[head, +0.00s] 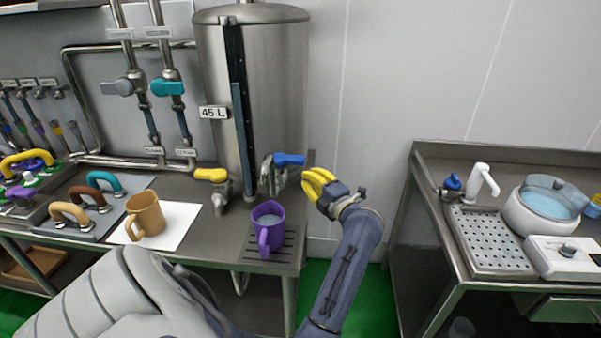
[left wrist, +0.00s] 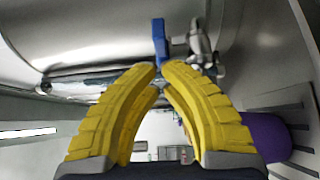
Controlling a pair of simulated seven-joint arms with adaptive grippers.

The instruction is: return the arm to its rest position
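My left gripper (head: 318,182) has yellow fingers and hangs in the air right of the steel tank (head: 275,90), near its blue-handled tap (head: 289,160). In the left wrist view the fingertips (left wrist: 160,67) are nearly together with nothing between them. The blue handle (left wrist: 159,38) shows beyond the tips there. A purple mug (head: 268,228) stands upright on a drip grate, left of and below the gripper, apart from it. A greyish content shows inside it. Part of the mug (left wrist: 266,137) shows at the right of the left wrist view. My right gripper is not in view.
A tan mug (head: 146,215) stands on a white sheet (head: 181,226). A yellow-handled tap (head: 213,176) is on the tank's left. At right, a second steel counter (head: 470,157) holds a white tap (head: 484,180) and a lidded bowl (head: 545,210). A gap with green floor separates the counters.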

